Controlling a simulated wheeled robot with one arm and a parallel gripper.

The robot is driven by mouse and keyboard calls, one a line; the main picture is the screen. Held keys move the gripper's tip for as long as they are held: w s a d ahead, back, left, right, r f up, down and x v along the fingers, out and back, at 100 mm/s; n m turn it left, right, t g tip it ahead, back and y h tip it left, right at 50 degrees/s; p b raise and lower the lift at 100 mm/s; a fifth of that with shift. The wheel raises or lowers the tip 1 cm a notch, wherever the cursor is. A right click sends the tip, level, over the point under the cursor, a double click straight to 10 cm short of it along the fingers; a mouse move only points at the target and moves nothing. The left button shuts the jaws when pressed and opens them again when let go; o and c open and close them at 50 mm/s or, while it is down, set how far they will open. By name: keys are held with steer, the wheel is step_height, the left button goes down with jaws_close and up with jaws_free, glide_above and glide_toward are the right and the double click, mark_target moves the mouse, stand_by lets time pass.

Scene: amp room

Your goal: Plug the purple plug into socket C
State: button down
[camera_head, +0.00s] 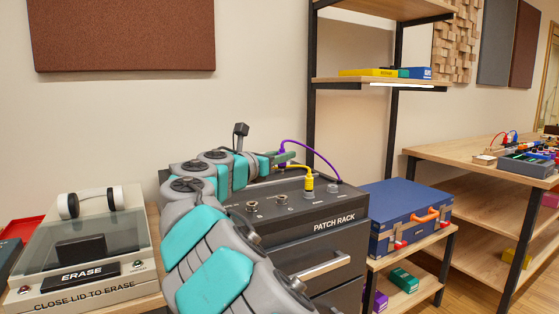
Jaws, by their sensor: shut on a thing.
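The patch rack (350,205) is a dark box with "PATCH RACK" on its front. My gripper (287,157) is over its top, shut on the purple plug (281,151), which is mostly hidden by the fingers. The plug's purple cable (313,149) arcs right and down to a grey fitting (333,187) on the rack's sloped panel. A yellow plug (309,186) stands in a socket left of that fitting. Two empty sockets show further left, one near the middle (282,199) and one at the left (252,206). Their letters are too small to read, so I cannot tell which is C.
A blue case (408,215) with an orange handle stands right of the rack on a low shelf. A shelf post (311,100) rises behind the rack.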

mark_target(282, 172)
steer(key=shift+f, duration=0.1)
step_height(282, 172, down, 4)
steer(key=b, duration=0.6)
steer(key=shift+f, duration=0.7)
steer(key=shift+p, duration=0.85)
steer(key=shift+f, duration=1)
stand_by(0.7)
steer(key=c, duration=0.6)
jaws_free()
steer(key=shift+v, duration=3.9)
